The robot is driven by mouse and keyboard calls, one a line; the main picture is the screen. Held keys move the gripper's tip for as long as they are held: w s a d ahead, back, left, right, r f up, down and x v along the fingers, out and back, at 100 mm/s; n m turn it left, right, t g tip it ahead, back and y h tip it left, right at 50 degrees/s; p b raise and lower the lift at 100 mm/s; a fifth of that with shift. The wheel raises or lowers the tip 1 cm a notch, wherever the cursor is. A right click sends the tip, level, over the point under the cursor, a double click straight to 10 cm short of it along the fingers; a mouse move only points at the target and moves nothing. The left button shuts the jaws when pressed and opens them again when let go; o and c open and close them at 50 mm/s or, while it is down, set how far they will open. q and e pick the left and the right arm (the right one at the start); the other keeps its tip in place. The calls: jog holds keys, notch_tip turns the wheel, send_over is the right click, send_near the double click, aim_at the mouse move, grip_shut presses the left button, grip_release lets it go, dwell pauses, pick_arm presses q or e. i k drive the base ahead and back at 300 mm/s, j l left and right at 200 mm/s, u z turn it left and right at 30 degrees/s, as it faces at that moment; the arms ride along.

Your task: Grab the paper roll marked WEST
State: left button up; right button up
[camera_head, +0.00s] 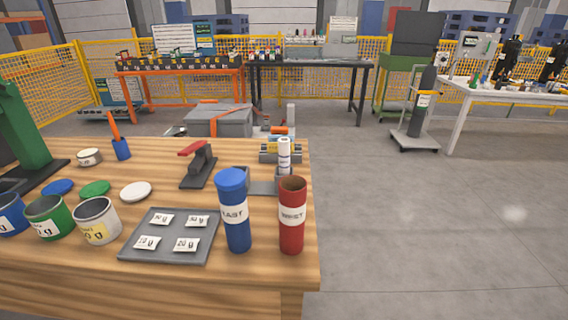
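The red paper roll marked WEST (291,232) stands upright near the right edge of the wooden table (180,262). Its white label faces me and its top end looks hollow. A blue roll marked EAST (236,232) stands upright just to its left, with a small gap between them. Neither of my grippers shows in the head view.
A grey tray (128,252) with several labelled packets lies left of the rolls. Tins, including a green one (48,218), stand further left. Open floor (440,230) lies right of the table.

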aim_at(284, 142)
jog(key=i+l+u, duration=0.35)
jog(key=l, duration=0.3)
jog(key=i+l+u, duration=0.2)
jog(key=l, duration=0.15)
jog(key=l+u, duration=0.15)
jog(key=l, duration=0.2)
jog(key=i+l+u, duration=0.2)
jog(key=l, duration=0.2)
jog(key=k, duration=0.05)
